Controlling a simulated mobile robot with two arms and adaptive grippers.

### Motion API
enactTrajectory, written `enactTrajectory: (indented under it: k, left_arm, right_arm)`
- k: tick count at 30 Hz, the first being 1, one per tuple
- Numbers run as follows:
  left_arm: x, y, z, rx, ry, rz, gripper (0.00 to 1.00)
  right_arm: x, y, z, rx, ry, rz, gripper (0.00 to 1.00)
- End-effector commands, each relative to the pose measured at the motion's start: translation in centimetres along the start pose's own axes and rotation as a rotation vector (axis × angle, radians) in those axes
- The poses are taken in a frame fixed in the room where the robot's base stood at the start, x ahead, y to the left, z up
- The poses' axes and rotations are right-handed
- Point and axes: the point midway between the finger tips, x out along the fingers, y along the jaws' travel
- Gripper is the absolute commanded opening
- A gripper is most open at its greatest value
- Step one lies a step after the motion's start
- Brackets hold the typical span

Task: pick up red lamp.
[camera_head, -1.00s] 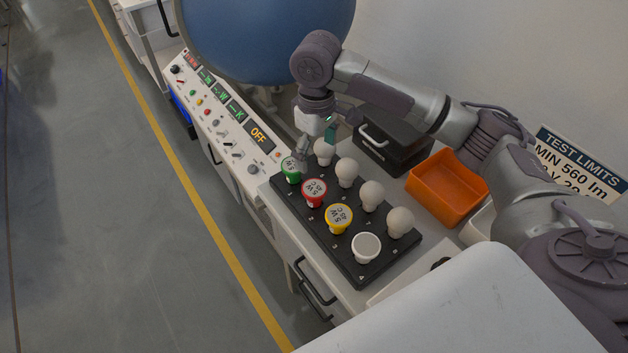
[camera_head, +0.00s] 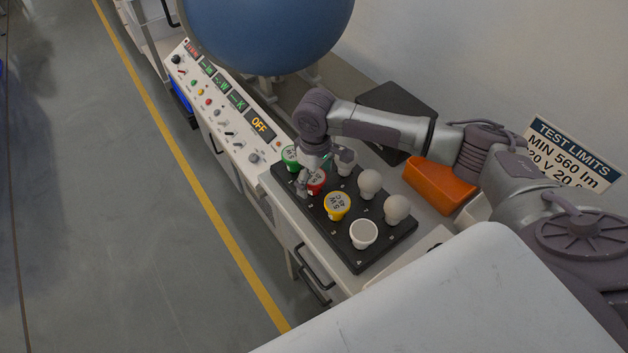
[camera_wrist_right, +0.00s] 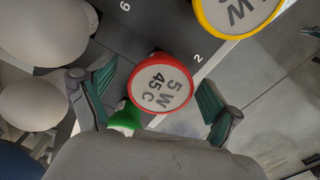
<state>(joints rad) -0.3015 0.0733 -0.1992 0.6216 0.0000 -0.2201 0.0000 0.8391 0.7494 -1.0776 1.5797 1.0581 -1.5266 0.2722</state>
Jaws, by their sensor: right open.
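The red lamp (camera_head: 317,181) stands upright in the black rack (camera_head: 378,257), between the green lamp (camera_head: 291,158) and the yellow lamp (camera_head: 337,205). In the right wrist view the red lamp (camera_wrist_right: 162,84) shows its round face with "5 W 45 C". My right gripper (camera_head: 308,182) is over the rack at the red lamp and partly hides it. In the right wrist view its fingers (camera_wrist_right: 155,105) are spread wide, one on each side of the red lamp, with gaps to it. My left gripper is not in view.
Several white bulbs (camera_head: 369,184) stand in the rack's back row, close to my right gripper. A white-faced lamp (camera_head: 363,234) is at the near end. An orange bin (camera_head: 440,184) and a black case (camera_head: 402,104) stand behind. A control panel (camera_head: 222,108) lies to the left.

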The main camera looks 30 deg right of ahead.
Motion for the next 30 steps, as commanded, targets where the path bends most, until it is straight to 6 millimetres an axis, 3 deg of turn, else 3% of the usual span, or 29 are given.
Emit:
enactTrajectory:
  k: [5, 16, 24, 30]
  left_arm:
    - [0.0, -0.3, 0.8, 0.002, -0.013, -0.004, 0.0]
    - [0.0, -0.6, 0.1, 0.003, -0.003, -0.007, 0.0]
    - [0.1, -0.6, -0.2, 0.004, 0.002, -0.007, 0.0]
    - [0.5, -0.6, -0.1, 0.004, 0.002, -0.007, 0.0]
  right_arm:
    - [0.0, 0.0, 0.0, -0.001, 0.0, 0.0, 0.87]
    - [-0.1, 0.0, 0.0, 0.0, 0.0, 0.0, 0.25]
    - [-0.3, 0.0, -0.1, 0.0, 0.002, 0.0, 0.24]
    - [-3.3, 0.0, -0.1, 0.0, 0.005, 0.0, 0.24]
